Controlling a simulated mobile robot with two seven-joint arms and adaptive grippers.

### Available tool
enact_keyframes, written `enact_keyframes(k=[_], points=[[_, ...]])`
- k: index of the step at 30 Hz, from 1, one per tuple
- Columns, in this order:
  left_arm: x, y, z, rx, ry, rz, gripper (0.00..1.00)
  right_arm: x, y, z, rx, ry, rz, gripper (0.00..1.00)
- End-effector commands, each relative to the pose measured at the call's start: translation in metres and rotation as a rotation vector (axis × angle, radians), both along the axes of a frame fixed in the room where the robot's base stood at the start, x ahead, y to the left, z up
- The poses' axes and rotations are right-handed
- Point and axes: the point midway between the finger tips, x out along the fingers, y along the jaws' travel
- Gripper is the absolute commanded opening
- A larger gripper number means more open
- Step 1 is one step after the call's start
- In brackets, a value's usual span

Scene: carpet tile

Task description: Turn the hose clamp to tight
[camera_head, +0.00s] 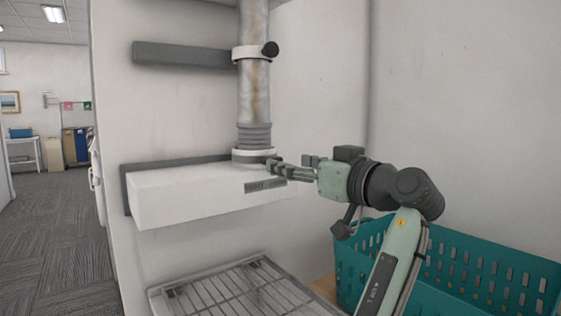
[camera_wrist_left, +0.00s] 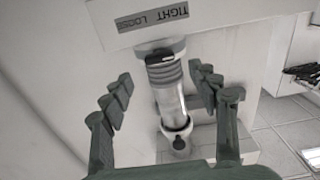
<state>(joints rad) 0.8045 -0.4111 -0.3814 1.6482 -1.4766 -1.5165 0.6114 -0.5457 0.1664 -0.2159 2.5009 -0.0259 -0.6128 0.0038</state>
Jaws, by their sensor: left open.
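A metal pipe (camera_head: 254,90) runs down into a white box (camera_head: 200,192) on the wall, through a ribbed hose section (camera_head: 254,136) and a pale collar (camera_head: 254,155) at its base. In the left wrist view a dark piece (camera_wrist_left: 160,56) sits on this collar. A label (camera_head: 265,186) on the box reads TIGHT and LOOSE in the wrist view (camera_wrist_left: 153,18). A pale band with a black knob (camera_head: 270,48) rings the pipe higher up. My left gripper (camera_head: 277,168) is open and empty. Its fingers flank the ribbed hose in the wrist view, without clear contact. My right gripper is out of view.
A teal basket (camera_head: 480,262) stands low at the right, behind my arm. A wire rack (camera_head: 225,288) lies below the box. Dark rails (camera_head: 183,54) cross the wall behind the pipe. A carpeted corridor (camera_head: 55,235) opens at the left.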

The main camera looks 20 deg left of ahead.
Motion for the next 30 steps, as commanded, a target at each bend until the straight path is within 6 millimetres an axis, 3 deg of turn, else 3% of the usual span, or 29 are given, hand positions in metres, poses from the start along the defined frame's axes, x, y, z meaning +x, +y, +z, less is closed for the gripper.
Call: enact_keyframes(k=[9, 21, 30], points=[[0.030, 0.038, 0.000, 0.002, 0.002, 0.001, 0.60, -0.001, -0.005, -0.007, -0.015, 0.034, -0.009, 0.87], [0.036, 0.045, -0.001, 0.000, 0.004, -0.001, 0.60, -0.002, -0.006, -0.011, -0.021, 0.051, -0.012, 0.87], [0.036, 0.045, -0.001, 0.000, 0.004, -0.001, 0.23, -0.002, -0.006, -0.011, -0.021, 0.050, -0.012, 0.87]])
